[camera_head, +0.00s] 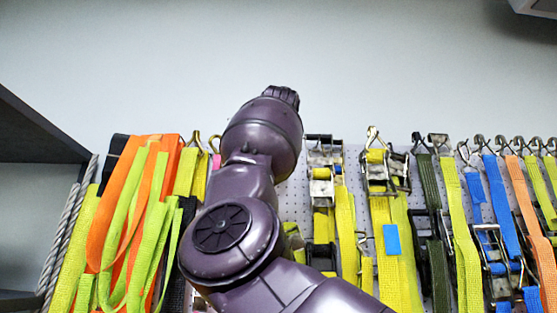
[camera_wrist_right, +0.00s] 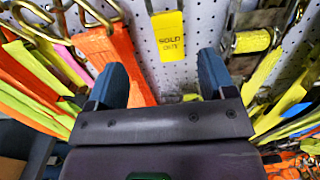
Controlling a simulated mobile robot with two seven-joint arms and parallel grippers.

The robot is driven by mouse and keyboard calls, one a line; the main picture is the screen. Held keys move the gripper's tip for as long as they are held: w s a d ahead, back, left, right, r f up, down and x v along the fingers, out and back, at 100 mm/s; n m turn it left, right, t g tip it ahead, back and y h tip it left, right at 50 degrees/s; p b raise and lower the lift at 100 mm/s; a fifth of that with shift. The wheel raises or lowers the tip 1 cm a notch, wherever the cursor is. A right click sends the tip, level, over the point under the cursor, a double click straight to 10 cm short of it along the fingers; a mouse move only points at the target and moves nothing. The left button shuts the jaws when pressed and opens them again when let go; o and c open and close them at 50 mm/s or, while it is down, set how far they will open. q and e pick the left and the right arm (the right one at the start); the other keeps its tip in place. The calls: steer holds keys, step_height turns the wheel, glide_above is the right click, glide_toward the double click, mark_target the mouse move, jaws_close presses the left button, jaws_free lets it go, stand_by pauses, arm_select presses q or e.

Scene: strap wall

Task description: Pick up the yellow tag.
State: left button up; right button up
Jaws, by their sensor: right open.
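The yellow tag (camera_wrist_right: 169,36) hangs against the white pegboard in the right wrist view, at the upper middle. It has dark lettering, and a thin dark piece shows at its top left corner. My right gripper (camera_wrist_right: 162,64) is open, with its two blue-grey fingers apart and nothing held between them. The tag appears between and beyond the fingertips. I cannot tell how far it is from them. In the head view my right arm covers the middle of the wall, and I cannot make out the tag there. My left gripper is in neither view.
Orange and lime straps (camera_head: 131,220) hang left of my arm. Yellow straps with metal ratchets (camera_head: 385,172) hang to its right, then blue and orange ones. In the wrist view, an orange strap (camera_wrist_right: 122,55) hangs close beside the left finger, and a ratchet (camera_wrist_right: 252,40) hangs at right.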

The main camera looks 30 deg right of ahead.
steer(key=p+x, duration=0.1)
steer(key=x, duration=0.2)
steer(key=p+x, duration=0.2)
steer(key=x, duration=0.1)
steer(key=d+p+x, duration=0.1)
steer(key=x, duration=0.2)
steer(key=shift+d, duration=0.25)
steer(key=shift+w+f+p, duration=0.1)
steer(key=shift+w+p, duration=0.05)
steer(key=shift+p, duration=0.15)
arm_select(q)
steer(key=r, duration=0.4)
steer(key=shift+s+r, duration=0.2)
steer(key=shift+r, duration=0.1)
arm_select(e)
steer(key=c, duration=0.9)
arm_select(q)
steer(key=shift+w+r, duration=0.1)
steer(key=shift+w, duration=0.1)
arm_select(e)
steer(key=shift+c, duration=0.2)
